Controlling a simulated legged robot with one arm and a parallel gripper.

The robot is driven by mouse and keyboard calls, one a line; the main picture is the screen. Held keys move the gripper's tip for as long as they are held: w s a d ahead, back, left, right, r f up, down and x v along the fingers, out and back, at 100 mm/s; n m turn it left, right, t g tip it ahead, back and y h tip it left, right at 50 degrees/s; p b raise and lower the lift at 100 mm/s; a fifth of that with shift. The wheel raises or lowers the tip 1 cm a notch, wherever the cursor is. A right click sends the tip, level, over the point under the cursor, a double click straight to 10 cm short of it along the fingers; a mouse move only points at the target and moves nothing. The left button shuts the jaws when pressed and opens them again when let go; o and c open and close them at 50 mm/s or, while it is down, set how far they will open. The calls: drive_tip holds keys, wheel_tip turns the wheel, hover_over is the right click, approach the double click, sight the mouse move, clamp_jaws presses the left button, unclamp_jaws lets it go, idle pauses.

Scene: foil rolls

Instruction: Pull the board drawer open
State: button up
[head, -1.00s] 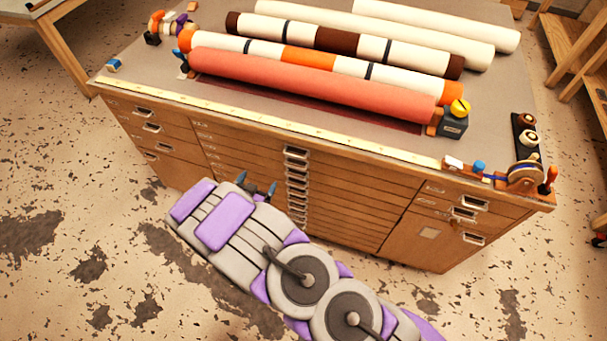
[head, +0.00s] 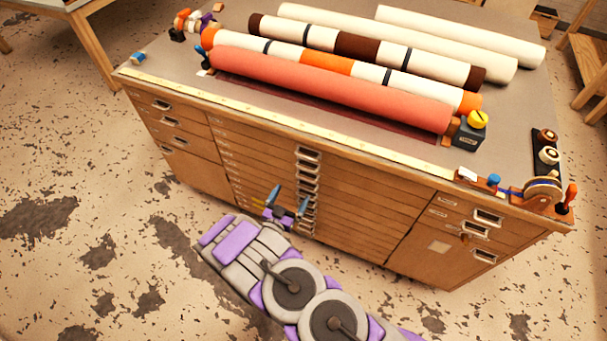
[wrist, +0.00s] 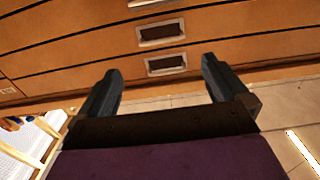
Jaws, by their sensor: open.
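The wooden cabinet has a middle stack of several shallow drawers (head: 365,205) with metal recessed handles (head: 307,185) in a column. I cannot tell which one is the board drawer. My gripper (head: 290,204) is open and empty, in front of the lower part of that handle column. In the wrist view, my gripper (wrist: 160,88) points at the drawer fronts. A metal handle (wrist: 166,65) shows between the two fingers and a second handle (wrist: 161,32) sits above it. The fingers appear apart from both. All the drawers look shut.
A red roll (head: 330,90) and several white, brown and orange rolls lie on the cabinet top. Small tools stand at its corners, including a tape wheel (head: 543,190). Side drawers (head: 480,225) flank the stack. The speckled floor (head: 100,190) in front is clear.

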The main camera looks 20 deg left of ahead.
drive_tip(key=w+b, duration=0.2)
drive_tip(key=w, duration=0.9)
drive_tip(key=shift+d, duration=0.4)
